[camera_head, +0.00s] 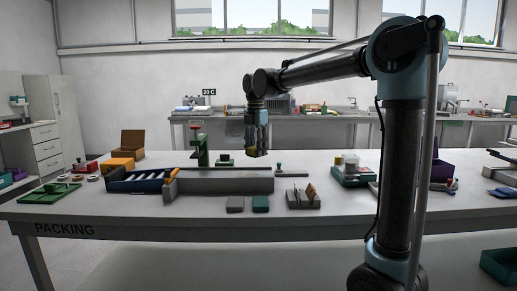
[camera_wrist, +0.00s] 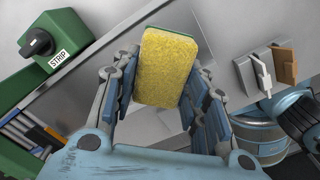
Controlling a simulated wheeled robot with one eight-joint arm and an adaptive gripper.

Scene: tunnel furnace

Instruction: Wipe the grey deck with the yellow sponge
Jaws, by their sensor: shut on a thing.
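The yellow sponge (camera_wrist: 168,68) is between the fingers of my gripper (camera_wrist: 158,92) in the wrist view, with its broad yellow face showing. In the head view my gripper (camera_head: 257,146) points down and is shut on the sponge, which shows only as a small yellowish patch at the fingertips. The long grey deck (camera_head: 225,181) lies on the white table, below my gripper. The sponge appears above the deck and apart from it. In the wrist view, the sponge and fingers hide part of the grey surfaces behind.
A blue-sided tray with pale rollers (camera_head: 145,181) adjoins the deck's left end. A green stand with a red top (camera_head: 201,148) rises behind it. Small grey and green blocks (camera_head: 260,204) lie in front. A green box labelled STRIP (camera_wrist: 57,45) has a black knob.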

